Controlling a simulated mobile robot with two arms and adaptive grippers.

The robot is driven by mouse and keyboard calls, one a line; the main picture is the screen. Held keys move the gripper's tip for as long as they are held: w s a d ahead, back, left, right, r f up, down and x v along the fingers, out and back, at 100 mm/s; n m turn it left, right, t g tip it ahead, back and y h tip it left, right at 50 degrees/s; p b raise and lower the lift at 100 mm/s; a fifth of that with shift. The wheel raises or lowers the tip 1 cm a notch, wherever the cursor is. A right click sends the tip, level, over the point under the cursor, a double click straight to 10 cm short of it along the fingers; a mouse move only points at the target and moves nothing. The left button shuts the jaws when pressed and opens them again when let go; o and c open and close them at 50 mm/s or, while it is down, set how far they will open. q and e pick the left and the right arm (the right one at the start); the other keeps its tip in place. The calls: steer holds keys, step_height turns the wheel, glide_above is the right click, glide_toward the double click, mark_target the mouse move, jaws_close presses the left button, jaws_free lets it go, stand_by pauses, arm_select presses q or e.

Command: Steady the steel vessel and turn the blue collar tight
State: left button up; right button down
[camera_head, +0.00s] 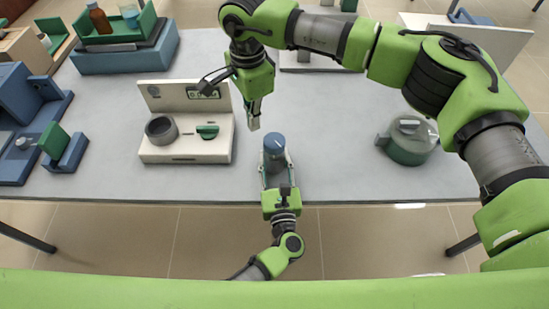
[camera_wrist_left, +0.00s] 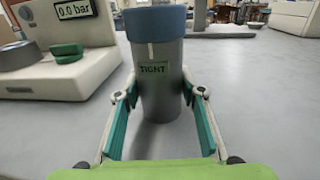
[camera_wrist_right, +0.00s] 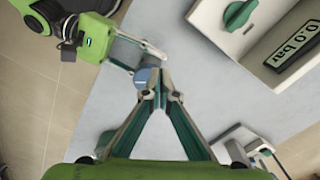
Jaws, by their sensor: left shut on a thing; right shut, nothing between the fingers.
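The grey steel vessel (camera_wrist_left: 162,95) stands upright on the table near its front edge, with a label reading TIGHT. My left gripper (camera_head: 276,180) is shut on the vessel's body, one finger on each side, below the collar. My right gripper (camera_head: 254,124) is shut and empty, behind and left of the collar in the head view. In the right wrist view the collar (camera_wrist_right: 146,77) shows partly behind its fingertips (camera_wrist_right: 161,78).
A white station (camera_head: 186,122) with a grey round socket (camera_head: 161,131), a green knob (camera_head: 207,131) and a 0.0 bar display stands to the left. A green-and-grey pot (camera_head: 408,140) stands to the right. Table between vessel and pot is clear.

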mark_target(274, 143)
step_height(274, 143, down, 6)
steer(key=s+d, duration=0.2)
steer(key=s, duration=0.1)
stand_by(0.7)
steer(key=shift+w+d, duration=0.15)
steer(key=shift+w, duration=0.1)
stand_by(0.5)
steer(key=shift+w, duration=0.1)
steer(key=shift+w+a, duration=0.5)
steer(key=shift+w, duration=0.75)
steer(key=shift+a, duration=0.1)
